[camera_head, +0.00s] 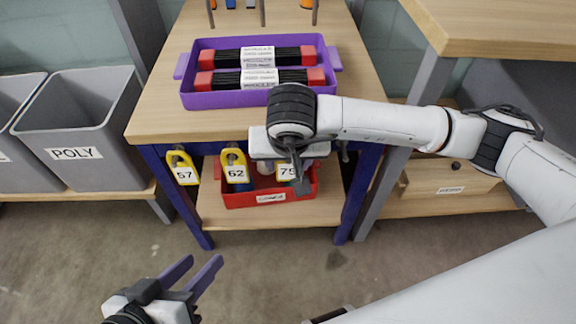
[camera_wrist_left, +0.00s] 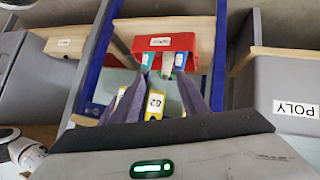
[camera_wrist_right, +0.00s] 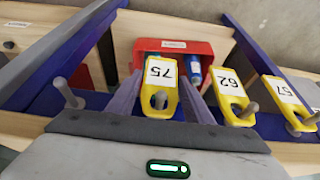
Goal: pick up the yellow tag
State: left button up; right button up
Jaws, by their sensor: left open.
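Yellow tags numbered 57 (camera_head: 183,168), 62 (camera_head: 236,168) and 75 (camera_head: 287,169) hang in a row on the front rail of the table. My right gripper (camera_head: 302,190) is in front of tag 75 and partly covers it in the head view. In the right wrist view tag 75 (camera_wrist_right: 160,82) shows between the spread fingers (camera_wrist_right: 160,78), on a peg; tags 62 (camera_wrist_right: 230,95) and 57 (camera_wrist_right: 287,98) are to its right. My left gripper (camera_head: 207,264) is open and empty, low in front of the table. Its wrist view shows tag 62 (camera_wrist_left: 155,104) beyond its fingers.
A purple tray (camera_head: 235,98) with red-ended black bundles stands on the table (camera_head: 160,118). A red bin (camera_head: 248,198) with bottles sits on the shelf below, behind the tags. Grey POLY bins (camera_head: 82,118) stand left. A bare peg (camera_wrist_right: 67,92) is left of tag 75 in the right wrist view.

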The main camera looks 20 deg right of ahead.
jog(key=c, duration=0.6)
pick_arm(q)
jog(key=shift+f, duration=0.15)
pick_arm(e)
jog(key=shift+c, duration=0.2)
jog(key=shift+r+p, duration=0.3)
jog(key=shift+r, duration=0.3)
jog(key=shift+s+r, duration=0.1)
jog(key=shift+r, duration=0.3)
pick_arm(q)
jog(key=a+f+p, duration=0.1)
jog(key=s+a+f+g+y+p, duration=0.1)
jog(key=p, duration=0.1)
jog(key=shift+f+y, duration=0.3)
pick_arm(e)
jog(key=s+a, duration=0.2)
jog(key=s, duration=0.6)
jog(key=s+a, duration=0.3)
jog(key=s, duration=0.6)
jog(key=shift+f, duration=0.25)
